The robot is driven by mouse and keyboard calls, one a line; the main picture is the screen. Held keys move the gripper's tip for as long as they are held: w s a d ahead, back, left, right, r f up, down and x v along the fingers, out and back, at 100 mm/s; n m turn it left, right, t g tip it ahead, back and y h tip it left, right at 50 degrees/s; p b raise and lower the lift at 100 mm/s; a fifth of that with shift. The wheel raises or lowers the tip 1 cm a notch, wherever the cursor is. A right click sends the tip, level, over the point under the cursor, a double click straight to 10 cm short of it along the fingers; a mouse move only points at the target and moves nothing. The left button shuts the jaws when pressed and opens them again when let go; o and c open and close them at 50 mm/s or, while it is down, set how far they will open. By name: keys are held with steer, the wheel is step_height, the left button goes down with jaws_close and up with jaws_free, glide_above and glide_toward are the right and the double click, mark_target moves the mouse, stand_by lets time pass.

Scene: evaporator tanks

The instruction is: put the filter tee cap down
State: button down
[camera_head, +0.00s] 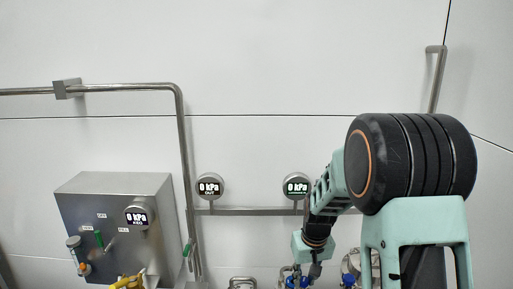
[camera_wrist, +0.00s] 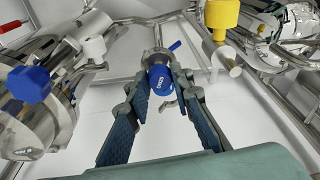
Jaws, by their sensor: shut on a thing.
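In the wrist view, a round blue cap (camera_wrist: 160,79) with pale lettering sits between the fingertips of my gripper (camera_wrist: 164,76). I take it to be the filter tee cap. The two dark blue finger pads close on it from both sides. A thin steel pipe (camera_wrist: 158,38) with a blue lever beside it is in line behind the cap; I cannot tell whether the cap touches it. In the head view my gripper is at the bottom edge, partly cut off, and the cap cannot be told apart there.
In the wrist view, a blue knob (camera_wrist: 29,84) and steel vessels stand left. A yellow knob (camera_wrist: 222,18) and more steel piping are right. In the head view, a steel control box (camera_head: 118,225) is left and two gauges (camera_head: 210,187) hang on the wall.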

steer(key=s+r+m+p, duration=0.1)
steer(key=s, duration=0.6)
steer(key=shift+s+r+m, duration=0.3)
steer(key=shift+s+m, duration=0.1)
steer(key=shift+a, duration=0.1)
